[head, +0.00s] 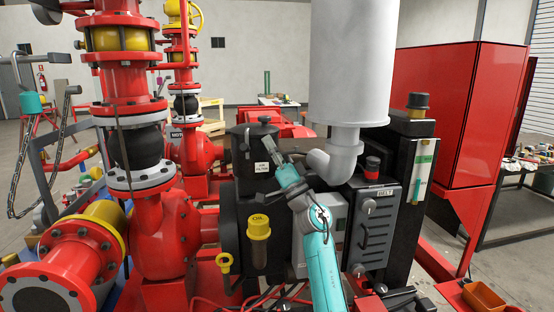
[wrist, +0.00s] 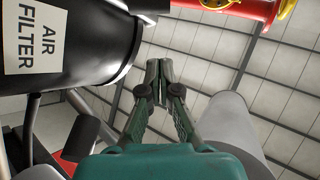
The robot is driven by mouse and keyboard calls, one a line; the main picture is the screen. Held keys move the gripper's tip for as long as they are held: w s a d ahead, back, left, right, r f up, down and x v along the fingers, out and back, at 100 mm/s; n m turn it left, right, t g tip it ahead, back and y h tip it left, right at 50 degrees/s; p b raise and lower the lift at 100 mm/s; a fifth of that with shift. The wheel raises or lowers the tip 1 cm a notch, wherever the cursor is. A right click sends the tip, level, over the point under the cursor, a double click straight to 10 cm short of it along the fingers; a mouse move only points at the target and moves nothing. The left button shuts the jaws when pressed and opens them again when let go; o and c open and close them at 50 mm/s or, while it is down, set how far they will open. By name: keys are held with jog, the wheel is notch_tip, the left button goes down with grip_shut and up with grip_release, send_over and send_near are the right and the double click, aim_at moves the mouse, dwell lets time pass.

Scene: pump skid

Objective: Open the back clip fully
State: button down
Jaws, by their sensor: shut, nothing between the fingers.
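The black air filter housing (head: 240,165) with its white label (head: 262,167) stands left of the muffler in the head view. It fills the upper left of the wrist view (wrist: 85,55). A dark block on a thin rod (wrist: 82,138) sticks out beside the housing's near end. My gripper (wrist: 158,68) is shut and empty, apart from the housing in the wrist view. In the head view my gripper (head: 268,144) is close by the housing's right side.
A large light grey muffler (head: 350,60) stands right of my gripper, its pipe elbow (head: 332,165) low beside my arm; the grey cylinder also shows in the wrist view (wrist: 232,125). Red pipework (head: 160,225) stands left. A yellow-capped oil filler (head: 258,228) is below the housing.

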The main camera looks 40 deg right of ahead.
aim_at(259, 141)
jog(key=w, duration=0.1)
jog(key=w+a, duration=0.1)
jog(key=shift+w+a+r, duration=0.3)
jog(key=shift+w+r, duration=0.05)
jog(key=shift+w+a+f, duration=0.25)
jog(key=shift+a+f, duration=0.3)
jog(key=shift+f, duration=0.15)
